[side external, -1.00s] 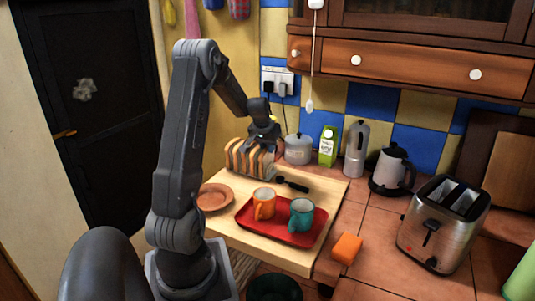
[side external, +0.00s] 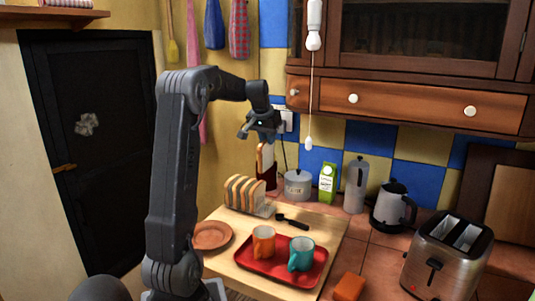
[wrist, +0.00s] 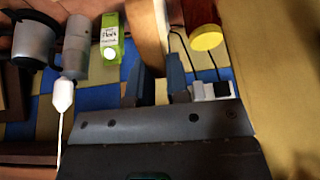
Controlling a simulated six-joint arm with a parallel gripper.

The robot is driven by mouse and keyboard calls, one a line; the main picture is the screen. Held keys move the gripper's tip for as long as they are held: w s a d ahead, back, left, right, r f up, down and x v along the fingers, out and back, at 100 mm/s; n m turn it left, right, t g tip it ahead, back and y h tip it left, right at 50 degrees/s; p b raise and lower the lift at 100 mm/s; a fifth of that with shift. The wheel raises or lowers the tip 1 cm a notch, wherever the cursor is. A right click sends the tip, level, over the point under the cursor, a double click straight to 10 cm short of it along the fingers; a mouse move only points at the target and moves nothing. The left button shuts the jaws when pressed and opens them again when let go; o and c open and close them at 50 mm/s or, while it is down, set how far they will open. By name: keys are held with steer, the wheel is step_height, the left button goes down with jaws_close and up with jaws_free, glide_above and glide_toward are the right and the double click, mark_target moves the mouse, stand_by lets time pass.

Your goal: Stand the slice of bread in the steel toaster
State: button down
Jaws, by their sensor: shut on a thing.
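My gripper (side external: 263,137) is shut on a slice of bread (side external: 265,157) and holds it up above the back of the wooden board. The slice hangs upright below the fingers. In the wrist view the slice (wrist: 147,38) shows as a pale strip beyond the two dark fingers. The steel toaster (side external: 447,257) stands at the far right of the counter, well apart from my gripper. Its two slots face up and look empty. Several more slices (side external: 243,193) stand in a row on the board, below and left of my gripper.
A red tray (side external: 268,278) with an orange mug (side external: 263,243) and a teal mug (side external: 301,254) lies on the board. A pot (side external: 298,186), juice carton (side external: 327,183), moka pot (side external: 356,186) and kettle (side external: 393,206) line the back. A cord with a pull (side external: 308,143) hangs nearby.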

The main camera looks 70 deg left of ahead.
steer(key=shift+r, duration=0.45)
steer(key=shift+d, duration=0.3)
steer(key=w+d+f+m, duration=0.1)
steer(key=d+f+m, duration=0.15)
steer(key=d, duration=0.75)
steer(key=w+d+r+m+t+h, duration=0.1)
steer(key=w+d+r+m, duration=0.1)
steer(key=w+d, duration=0.75)
steer(key=w+d+r+m+h, duration=0.1)
steer(key=w+d+r+m, duration=0.15)
steer(key=w+d, duration=0.75)
steer(key=w+d+f+n, duration=0.2)
steer(key=w+d, duration=1.1)
steer(key=shift+f, duration=0.1)
step_height(320, 180, down, 7)
